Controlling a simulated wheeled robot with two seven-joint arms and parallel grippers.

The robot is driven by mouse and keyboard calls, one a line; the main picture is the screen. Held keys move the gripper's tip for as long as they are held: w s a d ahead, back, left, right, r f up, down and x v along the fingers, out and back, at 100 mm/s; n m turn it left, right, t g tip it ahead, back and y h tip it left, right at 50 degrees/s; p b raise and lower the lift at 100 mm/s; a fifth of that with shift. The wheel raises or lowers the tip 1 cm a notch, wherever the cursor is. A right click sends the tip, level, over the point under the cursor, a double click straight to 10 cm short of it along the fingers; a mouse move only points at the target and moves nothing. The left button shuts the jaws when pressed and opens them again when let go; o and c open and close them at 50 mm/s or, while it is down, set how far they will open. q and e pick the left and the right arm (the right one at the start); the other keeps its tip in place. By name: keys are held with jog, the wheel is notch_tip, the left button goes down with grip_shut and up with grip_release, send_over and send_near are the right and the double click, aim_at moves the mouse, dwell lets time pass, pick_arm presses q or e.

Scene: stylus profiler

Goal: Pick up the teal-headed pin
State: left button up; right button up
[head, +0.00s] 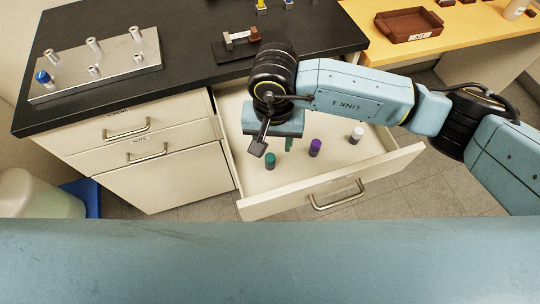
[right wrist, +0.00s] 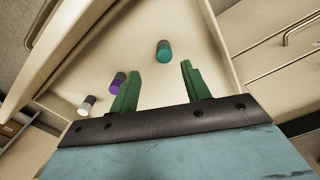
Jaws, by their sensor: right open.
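The teal-headed pin (head: 270,161) stands upright in the open drawer (head: 240,185), at the left of a loose row. It also shows in the right wrist view (right wrist: 163,52), between and beyond my fingertips. My right gripper (head: 286,145) hangs over the drawer close to the teal pin. In the right wrist view the gripper (right wrist: 160,80) is open, with its two green fingers apart and nothing between them. In the head view my wrist hides most of the fingers. My left gripper is not in view.
A purple-headed pin (head: 315,148) and a white-headed pin (head: 357,134) stand in the same drawer. In the right wrist view the purple one (right wrist: 118,83) is beside the left finger. A metal block with several pins (head: 110,70) and a brown tray (head: 408,25) rest on the counters.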

aim_at(270, 158)
jog(key=shift+f, duration=0.5)
jog(key=shift+a+f, duration=0.25)
jog(key=shift+f, duration=1)
notch_tip(270, 158, down, 2)
jog(key=shift+a+f, duration=0.1)
jog(key=shift+f, duration=0.4)
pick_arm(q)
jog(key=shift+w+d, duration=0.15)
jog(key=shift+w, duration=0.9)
pick_arm(e)
grip_shut()
